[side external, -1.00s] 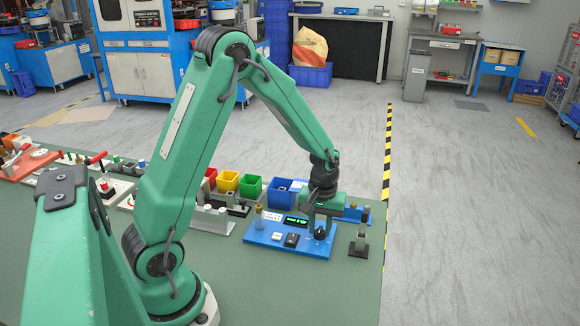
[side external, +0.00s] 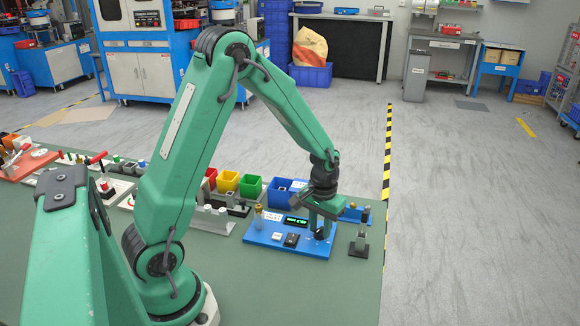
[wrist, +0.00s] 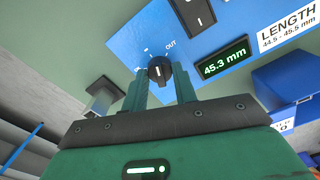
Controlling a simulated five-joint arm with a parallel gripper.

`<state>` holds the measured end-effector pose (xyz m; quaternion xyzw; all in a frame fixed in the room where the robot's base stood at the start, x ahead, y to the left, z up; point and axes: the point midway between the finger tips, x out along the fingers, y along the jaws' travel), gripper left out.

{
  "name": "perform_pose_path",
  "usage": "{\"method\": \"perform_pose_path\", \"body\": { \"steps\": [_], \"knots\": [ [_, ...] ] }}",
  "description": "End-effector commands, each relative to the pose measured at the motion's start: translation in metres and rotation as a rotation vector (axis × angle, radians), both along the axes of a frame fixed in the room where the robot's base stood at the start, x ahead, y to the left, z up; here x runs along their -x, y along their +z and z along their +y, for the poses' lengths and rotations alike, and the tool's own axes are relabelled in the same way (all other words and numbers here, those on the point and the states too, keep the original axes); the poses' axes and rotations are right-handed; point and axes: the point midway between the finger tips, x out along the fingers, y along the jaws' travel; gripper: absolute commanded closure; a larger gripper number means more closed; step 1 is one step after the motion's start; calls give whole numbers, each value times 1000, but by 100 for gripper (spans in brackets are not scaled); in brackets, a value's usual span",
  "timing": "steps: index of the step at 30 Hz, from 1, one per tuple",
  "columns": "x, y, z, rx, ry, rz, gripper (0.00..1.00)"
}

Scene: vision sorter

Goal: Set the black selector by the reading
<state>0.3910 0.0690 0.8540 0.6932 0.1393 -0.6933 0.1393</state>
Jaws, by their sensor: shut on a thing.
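The black selector (wrist: 158,67) is a round knob with a white line on the blue panel (wrist: 150,25). The word OUT is printed up and right of it; small print to its left is too small to read. The line stands about upright in the wrist view. The green display (wrist: 223,60) reads 45.3 mm. The label (wrist: 288,30) reads LENGTH, 44.5 - 45.5 mm. My gripper (wrist: 159,80) is shut on the selector, one finger on each side. In the side view my gripper (side external: 320,226) hides most of the selector at the panel's right end.
A black switch (wrist: 196,12) sits on the panel near the selector. A small grey block on a black base (side external: 359,244) stands right of the panel. Red, yellow, green and blue bins (side external: 251,187) stand behind. Clear green table lies in front.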

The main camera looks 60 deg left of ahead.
Motion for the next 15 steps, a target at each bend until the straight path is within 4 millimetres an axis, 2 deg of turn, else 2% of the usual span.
{"method": "perform_pose_path", "body": {
  "steps": [15],
  "knots": [
    [0, 1, 0, 0, -469, -1, 95]
  ]
}}
